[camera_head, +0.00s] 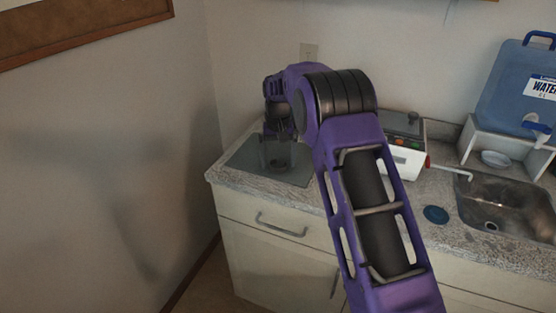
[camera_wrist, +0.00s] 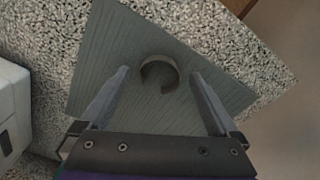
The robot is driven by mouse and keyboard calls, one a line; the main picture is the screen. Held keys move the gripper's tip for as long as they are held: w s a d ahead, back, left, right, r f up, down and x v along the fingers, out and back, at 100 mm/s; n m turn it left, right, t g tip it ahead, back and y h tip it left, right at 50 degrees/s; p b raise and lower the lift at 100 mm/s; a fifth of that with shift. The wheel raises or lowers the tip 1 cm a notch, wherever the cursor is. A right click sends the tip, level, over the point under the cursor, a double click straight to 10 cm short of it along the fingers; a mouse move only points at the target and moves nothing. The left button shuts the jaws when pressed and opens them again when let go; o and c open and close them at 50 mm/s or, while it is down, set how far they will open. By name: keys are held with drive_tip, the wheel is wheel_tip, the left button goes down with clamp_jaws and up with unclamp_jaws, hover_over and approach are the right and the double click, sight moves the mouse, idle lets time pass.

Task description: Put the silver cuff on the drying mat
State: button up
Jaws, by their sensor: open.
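The silver cuff (camera_wrist: 159,74) is a small open ring that lies on the drying mat in the wrist view. The drying mat (camera_wrist: 112,30) is a grey ribbed rectangle on the counter. It also shows in the head view (camera_head: 243,158). My gripper (camera_wrist: 160,78) is open above the mat, with one finger on each side of the cuff and apart from it. In the head view my gripper (camera_head: 277,150) is over the mat. I cannot make out the cuff there.
A speckled counter (camera_head: 310,198) carries the mat. A white device with coloured buttons (camera_head: 405,160) stands to the right of it. Farther right are a blue disc (camera_head: 436,214), a metal sink (camera_head: 505,205) and a blue water container (camera_head: 515,90). A wall closes off the left.

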wheel_tip(320, 180, up, 12)
drive_tip(key=shift+s+p, duration=0.15)
drive_tip(key=shift+p, duration=0.25)
